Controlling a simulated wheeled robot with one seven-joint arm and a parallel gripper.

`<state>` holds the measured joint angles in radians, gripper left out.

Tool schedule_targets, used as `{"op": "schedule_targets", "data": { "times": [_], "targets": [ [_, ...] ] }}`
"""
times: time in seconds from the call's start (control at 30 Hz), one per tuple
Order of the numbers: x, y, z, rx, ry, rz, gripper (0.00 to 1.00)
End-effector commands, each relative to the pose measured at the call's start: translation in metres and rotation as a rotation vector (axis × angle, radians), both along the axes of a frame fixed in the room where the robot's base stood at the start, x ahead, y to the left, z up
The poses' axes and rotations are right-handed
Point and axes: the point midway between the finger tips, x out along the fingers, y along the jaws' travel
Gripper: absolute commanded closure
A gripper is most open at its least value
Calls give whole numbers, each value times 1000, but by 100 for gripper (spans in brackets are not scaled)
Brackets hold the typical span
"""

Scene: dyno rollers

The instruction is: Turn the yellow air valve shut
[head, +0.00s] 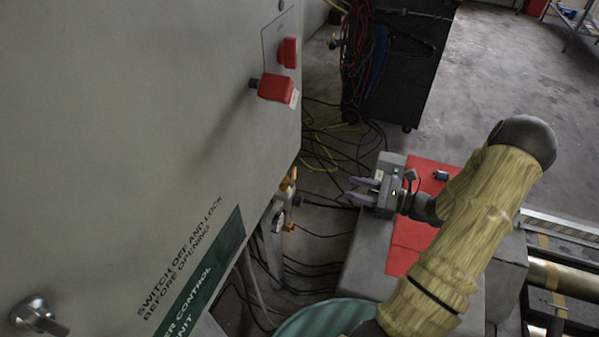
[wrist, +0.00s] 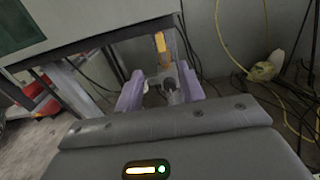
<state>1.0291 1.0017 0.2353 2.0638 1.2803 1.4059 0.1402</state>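The yellow air valve (head: 288,180) is on pipework beside the lower right edge of the grey cabinet. In the wrist view its yellow handle (wrist: 160,42) stands upright, ahead of my gripper and between the lines of the two fingers. A grey round fitting sits just below it, seen between the fingers. My gripper (head: 350,189) is to the right of the valve in the head view, with its two purple fingers pointing left at it. The fingers are open with a gap between them, and the gripper is apart from the valve handle.
The grey control cabinet (head: 150,120) fills the left, with red switches (head: 275,88) sticking out. A gauge (head: 278,222) sits below the valve. A grey box with a red sheet (head: 405,260) is under my arm. Loose cables (head: 325,150) lie on the floor behind.

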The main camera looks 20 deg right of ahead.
Motion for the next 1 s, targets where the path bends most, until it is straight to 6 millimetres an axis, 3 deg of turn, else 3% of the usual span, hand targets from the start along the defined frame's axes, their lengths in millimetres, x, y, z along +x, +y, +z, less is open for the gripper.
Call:
{"op": "schedule_targets", "data": {
  "times": [0.8,1.0],
  "targets": [
    [81,114,1,0,0,6,61],
    [94,131,1,0,0,3,61]
  ]
}}
